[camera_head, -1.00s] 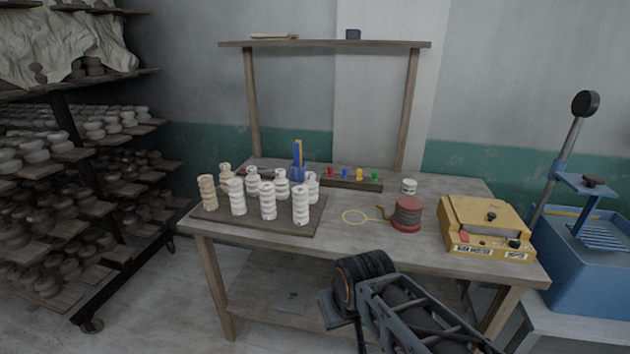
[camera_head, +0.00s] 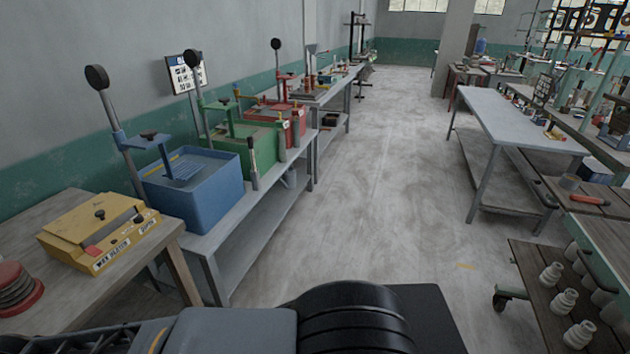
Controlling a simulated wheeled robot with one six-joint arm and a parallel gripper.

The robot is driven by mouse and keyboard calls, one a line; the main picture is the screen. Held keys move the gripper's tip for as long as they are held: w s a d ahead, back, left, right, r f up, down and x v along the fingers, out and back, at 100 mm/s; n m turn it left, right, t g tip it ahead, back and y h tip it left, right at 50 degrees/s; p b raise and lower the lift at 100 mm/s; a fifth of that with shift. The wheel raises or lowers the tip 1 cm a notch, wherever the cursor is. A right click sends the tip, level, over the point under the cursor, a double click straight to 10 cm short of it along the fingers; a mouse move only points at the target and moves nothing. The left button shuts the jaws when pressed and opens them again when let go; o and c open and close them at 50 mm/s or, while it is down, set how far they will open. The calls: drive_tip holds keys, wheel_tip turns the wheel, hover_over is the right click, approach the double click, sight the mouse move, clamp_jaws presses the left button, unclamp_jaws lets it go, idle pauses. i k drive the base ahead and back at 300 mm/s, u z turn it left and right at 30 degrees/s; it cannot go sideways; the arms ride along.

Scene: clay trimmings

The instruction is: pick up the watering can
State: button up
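I cannot make out a watering can in this view. Part of my arm crosses the bottom edge, with a dark ribbed joint at the bottom middle. My gripper's fingers do not show, so I cannot see whether it is open or holds anything.
A yellow box (camera_head: 98,230) and a red-based stack (camera_head: 16,288) stand on a wooden table at left. Blue (camera_head: 195,187), green (camera_head: 245,142) and red (camera_head: 274,121) lever machines line the wall. A clear aisle (camera_head: 375,170) runs between them and a grey table (camera_head: 520,120).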

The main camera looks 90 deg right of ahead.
sight(289, 180)
drive_tip(key=z, duration=2.8)
